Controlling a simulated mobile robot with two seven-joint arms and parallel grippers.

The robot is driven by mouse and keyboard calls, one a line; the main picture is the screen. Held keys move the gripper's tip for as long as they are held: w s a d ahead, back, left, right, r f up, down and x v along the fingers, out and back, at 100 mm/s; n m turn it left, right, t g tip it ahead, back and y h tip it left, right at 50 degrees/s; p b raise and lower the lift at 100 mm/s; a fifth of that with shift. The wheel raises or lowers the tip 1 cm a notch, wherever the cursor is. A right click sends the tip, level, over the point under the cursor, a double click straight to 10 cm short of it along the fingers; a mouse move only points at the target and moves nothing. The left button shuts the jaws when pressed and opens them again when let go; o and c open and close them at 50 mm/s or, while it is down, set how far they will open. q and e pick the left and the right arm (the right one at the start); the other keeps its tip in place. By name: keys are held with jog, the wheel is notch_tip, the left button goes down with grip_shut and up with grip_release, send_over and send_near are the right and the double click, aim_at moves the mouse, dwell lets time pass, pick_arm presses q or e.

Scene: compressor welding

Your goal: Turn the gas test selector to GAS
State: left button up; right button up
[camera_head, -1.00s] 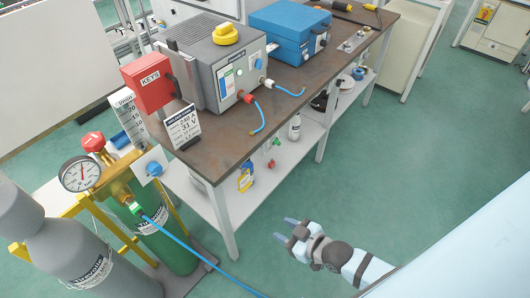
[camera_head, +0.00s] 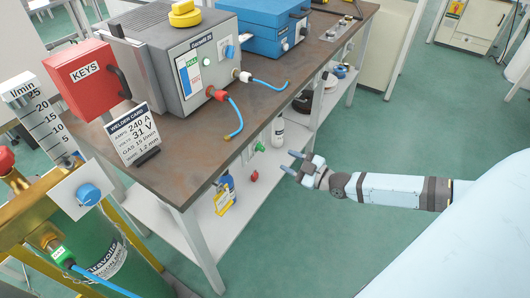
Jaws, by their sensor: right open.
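Two blue knobs show, and their labels are too small to read, so I cannot tell which is the gas test selector. One knob (camera_head: 88,195) sits on a white plate by the gas cylinder (camera_head: 125,265) at the lower left. The other knob (camera_head: 229,52) is on the front panel of the grey welding machine (camera_head: 180,60) on the bench. My right gripper (camera_head: 289,162) is open and empty, in front of the bench's near long side, apart from both knobs. My left gripper is out of view.
The brown bench top (camera_head: 190,140) holds a red KEYS box (camera_head: 85,80), a welder card (camera_head: 132,135) and a blue case (camera_head: 265,22). Blue hoses lie near its edge. Green and red knobs (camera_head: 260,148) show below the top. The green floor (camera_head: 400,130) to the right is clear.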

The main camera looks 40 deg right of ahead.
aim_at(264, 150)
jog(key=b+x, duration=0.1)
jog(key=x, duration=0.8)
jog(key=shift+c, duration=0.4)
grip_shut()
